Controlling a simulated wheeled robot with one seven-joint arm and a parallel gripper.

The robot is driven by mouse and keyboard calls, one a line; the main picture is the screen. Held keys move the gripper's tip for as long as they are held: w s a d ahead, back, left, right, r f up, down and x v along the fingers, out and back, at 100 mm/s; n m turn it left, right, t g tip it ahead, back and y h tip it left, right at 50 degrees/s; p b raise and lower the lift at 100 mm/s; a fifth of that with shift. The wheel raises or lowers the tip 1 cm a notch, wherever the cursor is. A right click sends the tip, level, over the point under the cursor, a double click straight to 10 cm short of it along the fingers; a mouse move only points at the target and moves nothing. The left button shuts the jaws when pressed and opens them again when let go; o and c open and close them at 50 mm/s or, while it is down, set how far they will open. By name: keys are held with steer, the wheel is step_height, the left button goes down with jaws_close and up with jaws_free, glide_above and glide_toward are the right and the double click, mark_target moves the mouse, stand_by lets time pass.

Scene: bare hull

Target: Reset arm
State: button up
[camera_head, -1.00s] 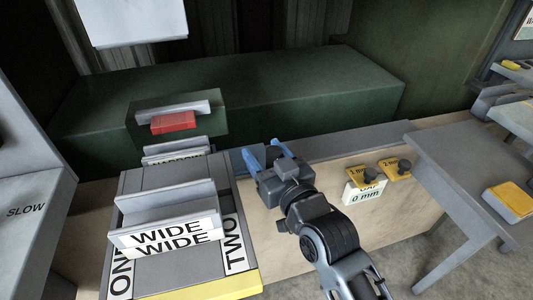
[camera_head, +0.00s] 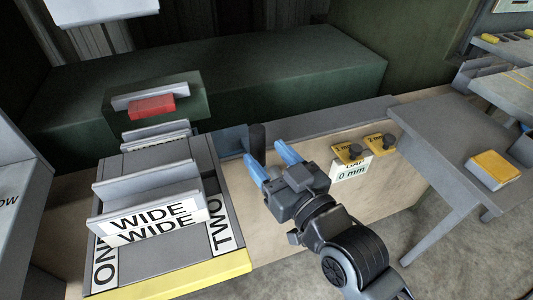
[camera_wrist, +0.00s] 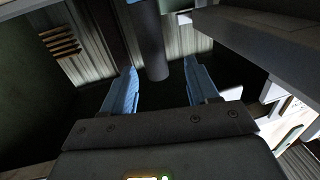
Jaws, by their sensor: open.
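My gripper (camera_head: 266,163) has two blue fingers, spread apart, with nothing between them in the head view. It is just right of the grey unit (camera_head: 165,255) with the WIDE, ONE and TWO labels, above the wooden front. A dark upright post (camera_head: 257,140) stands just beyond the fingertips. In the wrist view the open fingers (camera_wrist: 162,78) show with a dark cylinder (camera_wrist: 154,50) beyond them; I cannot tell how far off it is.
A red block (camera_head: 152,107) sits on a green box at the back left. Yellow tags (camera_head: 349,152) with dark knobs and a "0 mm" label (camera_head: 351,169) are right of my gripper. A grey table (camera_head: 450,135) with a yellow-topped block (camera_head: 496,168) stands at the right.

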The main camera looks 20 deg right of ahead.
stand_by(0.3)
steer(key=shift+s+d+f, duration=0.1)
steer(key=shift+s+f, duration=0.1)
steer(key=shift+s, duration=0.05)
steer(key=s+d+g+h, duration=0.1)
steer(key=s+d, duration=0.1)
steer(key=s, duration=0.9)
steer(key=s+d+f+m+g+h, duration=0.1)
steer(key=s+d, duration=0.2)
steer(key=s, duration=0.8)
steer(key=s+d+f+m+h, duration=0.1)
steer(key=s+d, duration=0.2)
steer(key=s, duration=0.9)
steer(key=shift+g+h, duration=0.4)
